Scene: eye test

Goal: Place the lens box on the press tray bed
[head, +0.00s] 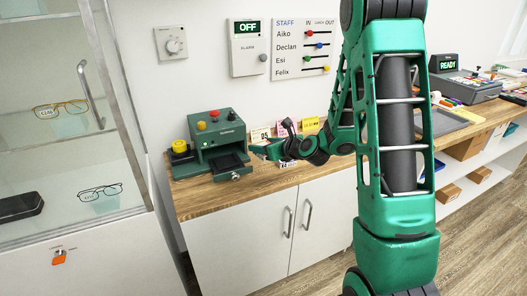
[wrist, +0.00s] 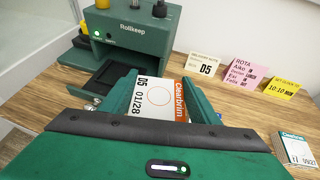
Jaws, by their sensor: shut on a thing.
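The lens box (wrist: 158,99) is white with an orange end marked "Clearbrim", and its label reads "D5 01/28". My gripper (wrist: 160,82) is shut on it, one green finger along each side, in the wrist view. The green press (wrist: 130,28), marked "Rollkeep", stands ahead and to the left. Its dark tray bed (wrist: 103,80) sticks out at the front, left of the held box and seemingly empty. In the head view, my gripper (head: 264,150) is just right of the press (head: 217,135) and its tray bed (head: 226,162). The held box is hard to make out there.
Another Clearbrim box (wrist: 296,149) lies right of my gripper. A white "D5" card (wrist: 205,66), a pink rota card (wrist: 246,76) and a yellow card (wrist: 283,87) stand behind. A glass cabinet (head: 75,120) is at left. Wooden counter (wrist: 45,93) is bare in front of the press.

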